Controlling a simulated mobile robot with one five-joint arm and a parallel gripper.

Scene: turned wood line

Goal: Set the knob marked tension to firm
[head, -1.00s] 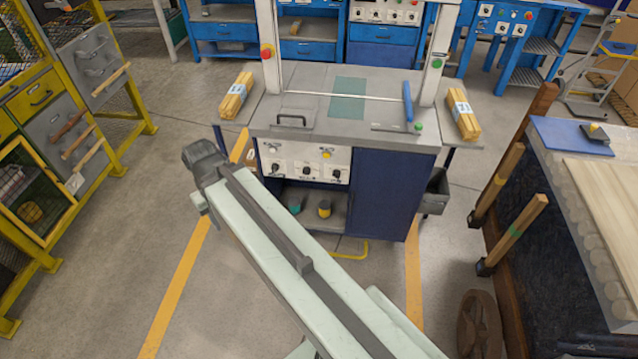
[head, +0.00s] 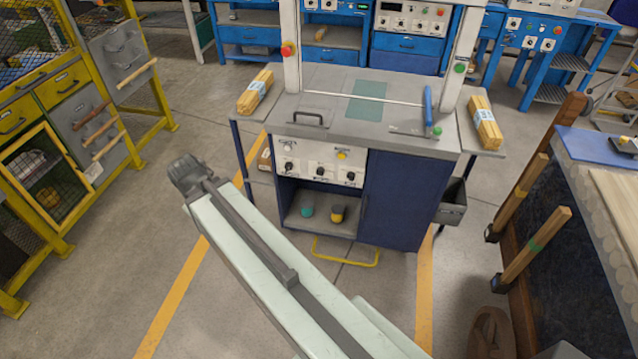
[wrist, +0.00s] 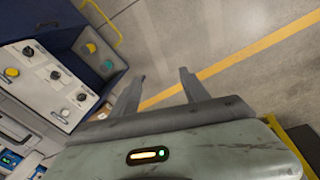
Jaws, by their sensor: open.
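A white control panel (head: 330,158) is on the front of the grey and navy bench. It carries a row of three black knobs: left (head: 289,166), middle (head: 320,171) and right (head: 350,177). A yellow button (head: 342,155) sits above them. Their markings are too small to read, so I cannot tell which knob is tension. The panel also shows at the left of the wrist view (wrist: 38,82). My gripper (wrist: 163,76) is open and empty over the floor, apart from the panel. In the head view, my arm's end is left of the panel and its fingers cannot be made out.
Below the panel is an open shelf (head: 322,228) with a teal and a yellow item. A yellow bar (head: 345,258) stands out low at the bench's front. A yellow rack (head: 75,120) is at left, a table with wooden posts (head: 535,245) at right. Floor before the bench is clear.

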